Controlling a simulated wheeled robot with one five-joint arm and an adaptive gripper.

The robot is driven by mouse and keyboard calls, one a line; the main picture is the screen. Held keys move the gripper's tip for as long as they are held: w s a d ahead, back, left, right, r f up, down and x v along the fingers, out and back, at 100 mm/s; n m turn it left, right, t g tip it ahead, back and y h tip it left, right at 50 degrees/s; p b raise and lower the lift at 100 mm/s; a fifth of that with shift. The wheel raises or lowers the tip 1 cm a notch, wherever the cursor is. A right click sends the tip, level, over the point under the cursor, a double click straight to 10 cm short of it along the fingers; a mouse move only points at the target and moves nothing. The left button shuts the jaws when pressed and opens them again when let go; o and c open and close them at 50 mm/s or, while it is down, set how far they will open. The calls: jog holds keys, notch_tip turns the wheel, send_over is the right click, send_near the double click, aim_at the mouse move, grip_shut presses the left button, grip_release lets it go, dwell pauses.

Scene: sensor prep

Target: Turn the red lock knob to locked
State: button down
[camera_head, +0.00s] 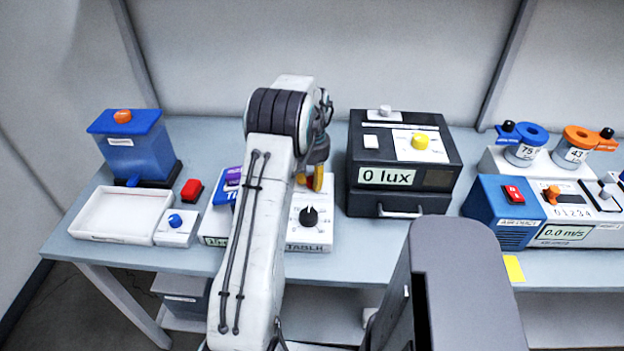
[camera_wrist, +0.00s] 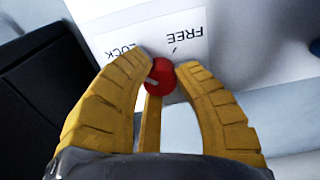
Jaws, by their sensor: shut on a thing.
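The red lock knob (camera_wrist: 161,75) shows in the wrist view, on a white panel (camera_wrist: 222,30) printed LOCK and FREE, upside down in this view. A small pale mark is at the knob's lower left; I cannot tell surely which label it points to. My gripper (camera_wrist: 165,68) has its yellow fingers shut on the knob, one on each side. In the head view my gripper (camera_head: 310,181) is low over the white TABLE unit (camera_head: 321,240), beside the black box.
A black box (camera_head: 364,202) reading 0 lux stands close right of my gripper. A black dial (camera_head: 309,217) sits just in front. To the left are a white tray (camera_head: 86,215), a red button (camera_head: 192,189) and a blue hopper (camera_head: 130,148). Blue-and-white equipment (camera_head: 492,206) stands at the right.

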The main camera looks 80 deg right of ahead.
aim_at(311, 179)
jog(key=shift+a+f, duration=0.15)
jog(key=c, duration=0.9)
grip_release()
jog(key=shift+r, duration=0.2)
notch_tip(311, 179, up, 12)
jog(key=shift+w, duration=0.1)
dwell(0.5)
